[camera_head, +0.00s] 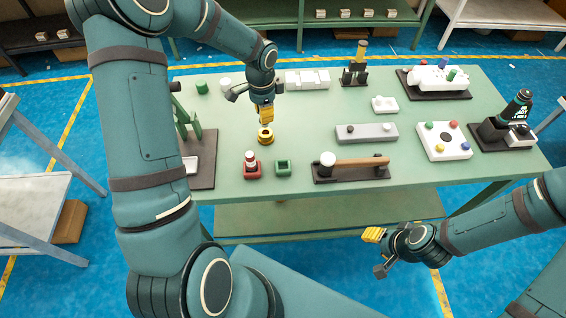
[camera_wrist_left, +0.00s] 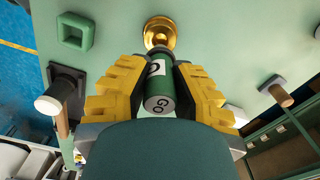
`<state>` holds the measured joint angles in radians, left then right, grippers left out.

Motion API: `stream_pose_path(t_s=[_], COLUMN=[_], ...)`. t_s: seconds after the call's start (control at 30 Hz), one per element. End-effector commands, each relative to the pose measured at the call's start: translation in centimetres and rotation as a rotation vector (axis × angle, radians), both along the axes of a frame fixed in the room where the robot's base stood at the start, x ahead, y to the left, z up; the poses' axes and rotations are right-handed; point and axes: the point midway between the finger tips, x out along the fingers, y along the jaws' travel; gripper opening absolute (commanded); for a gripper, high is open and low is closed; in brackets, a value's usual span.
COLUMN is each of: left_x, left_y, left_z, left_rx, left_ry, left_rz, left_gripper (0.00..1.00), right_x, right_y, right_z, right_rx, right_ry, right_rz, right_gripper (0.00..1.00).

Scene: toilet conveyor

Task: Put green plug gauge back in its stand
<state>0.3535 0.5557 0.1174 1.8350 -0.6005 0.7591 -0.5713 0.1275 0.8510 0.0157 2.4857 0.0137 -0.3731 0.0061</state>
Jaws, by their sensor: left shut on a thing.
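In the head view the fingers hide the gauge. A brass ring-shaped piece (camera_head: 266,135) lies just below the fingers; it also shows beyond the gauge in the left wrist view (camera_wrist_left: 160,32). I cannot tell whether the gauge's far end is inside it. The green square stand (camera_head: 283,168) is empty, nearer the front edge; it also shows in the left wrist view (camera_wrist_left: 75,30). My right gripper (camera_head: 372,236) is off the table's front, its finger gap unclear.
A red stand (camera_head: 252,171) with a red and white gauge sits left of the green stand. A mallet (camera_head: 352,163) on a dark holder lies to the right. A grey block (camera_head: 367,133) lies behind it. A dark tray (camera_head: 201,172) stands at the left.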

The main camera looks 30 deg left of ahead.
Motion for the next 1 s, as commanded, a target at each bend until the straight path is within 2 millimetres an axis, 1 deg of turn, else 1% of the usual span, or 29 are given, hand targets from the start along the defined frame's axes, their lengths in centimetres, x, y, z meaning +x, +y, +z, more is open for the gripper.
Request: stream_pose_path(t_s=[0.43, 0.53, 0.57, 0.67, 0.8, 0.9, 1.0], left_x=[0.0, -0.3, -0.4, -1.6, -4.2, -5.9, -7.2], left_y=[0.0, -0.6, -1.0, -3.1, -6.6, -8.4, -9.6], left_z=[0.0, 0.3, 0.4, 1.2, 2.5, 3.1, 3.4], left_rx=[0.0, 0.001, 0.001, 0.002, 0.004, 0.003, 0.001], left_ry=[0.0, -0.001, -0.001, -0.001, -0.002, -0.001, -0.003], left_rz=[0.0, -0.003, -0.005, -0.011, -0.012, -0.009, -0.004], left_gripper=[0.0, 0.0, 0.0, 0.0, 0.0, 0.0, 0.0], right_x=[0.0, 0.0, 0.0, 0.1, 0.2, 0.3, 0.3], right_y=[0.0, 0.0, 0.0, 0.0, -0.1, -0.1, -0.1], right_z=[0.0, 0.1, 0.1, 0.3, 0.6, 0.8, 0.8], right_rx=[0.0, 0.0, 0.0, 0.001, 0.001, 0.001, 0.001], right_ry=[0.0, 0.0, -0.001, -0.002, -0.005, -0.007, -0.008], right_rz=[0.0, 0.0, 0.0, -0.002, -0.004, -0.005, -0.006], right_gripper=[0.47, 0.47, 0.47, 0.47, 0.47, 0.47, 0.47])
